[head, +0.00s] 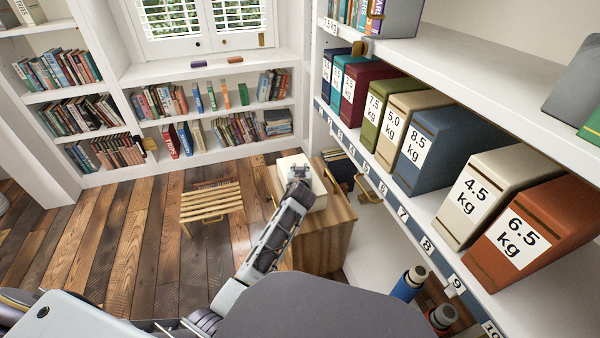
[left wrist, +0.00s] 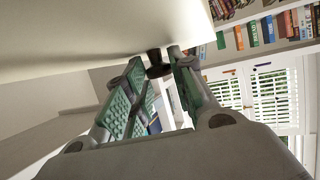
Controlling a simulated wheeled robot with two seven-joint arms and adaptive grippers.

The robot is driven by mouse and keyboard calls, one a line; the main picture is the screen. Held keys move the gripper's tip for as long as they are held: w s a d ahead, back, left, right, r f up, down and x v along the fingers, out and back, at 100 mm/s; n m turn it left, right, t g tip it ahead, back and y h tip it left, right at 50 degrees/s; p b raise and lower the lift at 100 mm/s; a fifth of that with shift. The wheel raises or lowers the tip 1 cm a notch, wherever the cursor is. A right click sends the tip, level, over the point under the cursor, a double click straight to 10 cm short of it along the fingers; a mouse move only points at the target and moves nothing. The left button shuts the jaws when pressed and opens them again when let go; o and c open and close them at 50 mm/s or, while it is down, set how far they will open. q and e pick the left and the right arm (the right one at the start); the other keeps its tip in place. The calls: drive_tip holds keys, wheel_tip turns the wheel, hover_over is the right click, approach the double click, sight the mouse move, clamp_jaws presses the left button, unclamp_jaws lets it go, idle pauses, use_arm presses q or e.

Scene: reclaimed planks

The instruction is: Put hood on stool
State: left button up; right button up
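The hood appears to be the cream box-shaped cover (head: 318,199) on top of a wooden cabinet (head: 338,222) in the head view. Its pale surface (left wrist: 80,35) fills the upper left of the left wrist view, with a dark knob (left wrist: 156,58) by its edge. My left gripper (head: 298,172) is over the hood in the head view. In the left wrist view its green-padded fingers (left wrist: 157,72) are apart, with the knob near and between their tips; firm contact is not clear. The slatted wooden stool (head: 211,203) stands on the floor left of the cabinet, its top bare. My right gripper is out of view.
A white shelf (head: 432,215) with several weight-labelled binders runs along the right, close to the cabinet. Low bookshelves (head: 207,119) stand under the window at the back. The plank floor (head: 140,235) around the stool is clear. Rolled items (head: 409,284) stand at lower right.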

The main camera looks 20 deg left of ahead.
use_arm(q)
drive_tip(key=o, duration=0.5)
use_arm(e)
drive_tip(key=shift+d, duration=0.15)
